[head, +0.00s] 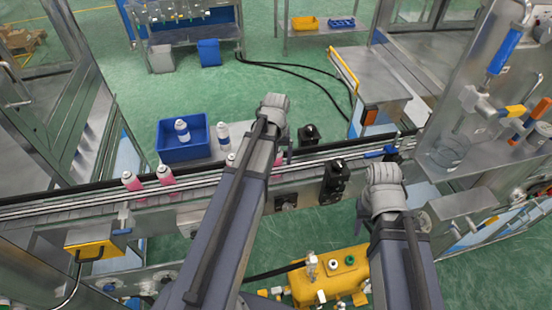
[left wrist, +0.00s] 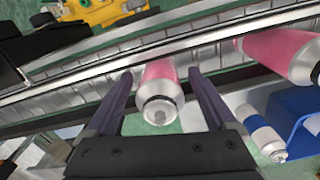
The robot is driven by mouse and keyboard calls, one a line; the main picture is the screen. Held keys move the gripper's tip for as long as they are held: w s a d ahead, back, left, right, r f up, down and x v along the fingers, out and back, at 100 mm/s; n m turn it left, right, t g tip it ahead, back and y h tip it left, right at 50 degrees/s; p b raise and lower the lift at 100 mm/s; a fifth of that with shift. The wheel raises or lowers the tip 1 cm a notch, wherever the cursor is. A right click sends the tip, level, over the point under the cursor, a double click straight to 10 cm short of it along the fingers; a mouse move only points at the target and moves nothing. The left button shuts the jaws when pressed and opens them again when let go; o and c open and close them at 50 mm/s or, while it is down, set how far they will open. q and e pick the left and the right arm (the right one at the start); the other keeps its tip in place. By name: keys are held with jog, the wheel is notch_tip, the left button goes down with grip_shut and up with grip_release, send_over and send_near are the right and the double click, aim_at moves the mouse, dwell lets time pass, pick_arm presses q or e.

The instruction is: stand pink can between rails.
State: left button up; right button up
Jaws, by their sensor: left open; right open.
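In the left wrist view, a pink can (left wrist: 160,92) with a silver top stands between the open fingers of my left gripper (left wrist: 158,85), with a gap on both sides. It is on the conveyor by the rails; in the head view my left arm appears to hide it. My left gripper (head: 270,158) is over the conveyor there. Another pink can (left wrist: 285,52) stands to the right in the left wrist view. In the head view two pink cans (head: 131,181) (head: 166,175) stand further left along the rails. My right gripper (head: 388,165) is by the conveyor's right part, its fingers mostly hidden.
A blue bin (head: 164,153) holds a white can (head: 182,132). Another white can (head: 222,136) with a blue band stands beside the bin. Black blocks (head: 336,180) are mounted along the conveyor. A yellow machine (head: 325,280) sits below, and a steel station (head: 470,150) stands at right.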

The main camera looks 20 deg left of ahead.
pick_arm(q)
jog(key=shift+r, duration=0.15)
notch_tip(320, 180, up, 8)
jog(key=p, duration=0.8)
jog(key=shift+f, duration=0.2)
